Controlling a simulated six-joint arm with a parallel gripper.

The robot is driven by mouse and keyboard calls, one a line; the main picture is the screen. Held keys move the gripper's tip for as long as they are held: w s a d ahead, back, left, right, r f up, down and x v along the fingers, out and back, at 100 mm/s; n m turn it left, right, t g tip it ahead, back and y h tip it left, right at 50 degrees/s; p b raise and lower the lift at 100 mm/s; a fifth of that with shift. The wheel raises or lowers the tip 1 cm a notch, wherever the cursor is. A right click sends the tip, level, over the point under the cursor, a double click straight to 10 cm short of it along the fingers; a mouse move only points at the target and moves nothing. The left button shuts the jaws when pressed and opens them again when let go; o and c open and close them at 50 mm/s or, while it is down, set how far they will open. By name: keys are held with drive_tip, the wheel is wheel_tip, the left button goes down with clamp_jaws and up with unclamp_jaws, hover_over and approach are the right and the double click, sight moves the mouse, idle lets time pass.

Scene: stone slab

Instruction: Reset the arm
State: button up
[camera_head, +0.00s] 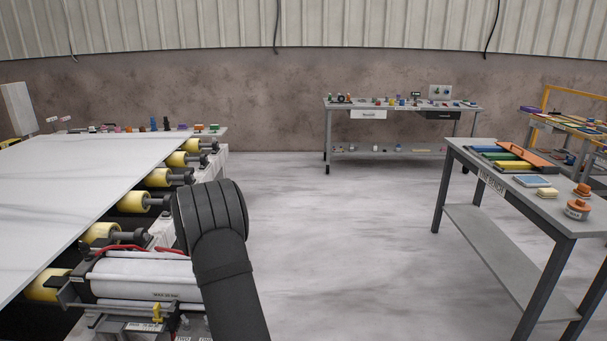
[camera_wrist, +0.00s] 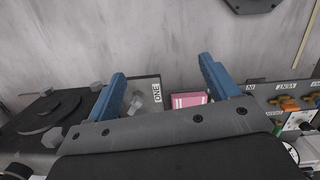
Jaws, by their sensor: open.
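My gripper (camera_wrist: 162,88) shows in the wrist view with two blue fingers set wide apart. It is open, and nothing is between the fingers close to them. Beyond them, lower down, lie a pink box (camera_wrist: 188,100) and a grey panel with a label reading ONE (camera_wrist: 156,93). In the head view my dark arm rises at the lower middle, beside the roller table; the gripper itself is not visible there.
A pale stone slab (camera_head: 75,175) lies on yellow rollers (camera_head: 134,201) at the left. A grey workbench (camera_head: 500,250) with small items stands at the right, and another bench (camera_head: 400,106) stands by the back wall. The floor (camera_head: 330,240) between them is clear.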

drive_tip(key=d+m+g, duration=0.1)
drive_tip(key=d+m, duration=0.8)
drive_tip(key=d, duration=0.1)
drive_tip(key=shift+d+r, duration=0.3)
drive_tip(key=shift+d, duration=0.1)
drive_tip(key=shift+s+a, duration=0.1)
drive_tip(key=a+n+t, duration=0.1)
drive_tip(key=a+n, duration=1.3)
drive_tip(key=a, duration=0.3)
drive_tip(key=shift+s+f+t, duration=0.4)
